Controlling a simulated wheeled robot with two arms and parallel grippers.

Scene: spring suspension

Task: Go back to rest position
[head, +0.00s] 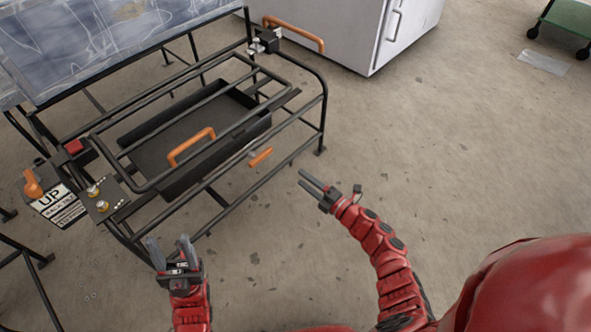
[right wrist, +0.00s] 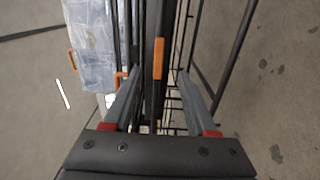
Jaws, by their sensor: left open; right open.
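My left gripper (head: 172,254) is open and empty at the lower left of the head view, in front of the near corner of the black metal frame (head: 212,199). My right gripper (head: 311,183) is open and empty in the middle of the head view, over bare floor to the right of the frame. In the right wrist view, its two fingers (right wrist: 155,98) stand apart. The frame's bars and an orange handle (right wrist: 158,58) show beyond and between them, and I see nothing held.
The frame carries a black tray (head: 150,153) with an orange handle (head: 191,146), a red button (head: 74,146) and an UP sign (head: 58,205). A white cabinet (head: 362,35) stands behind. A green cart (head: 572,17) is at the far right.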

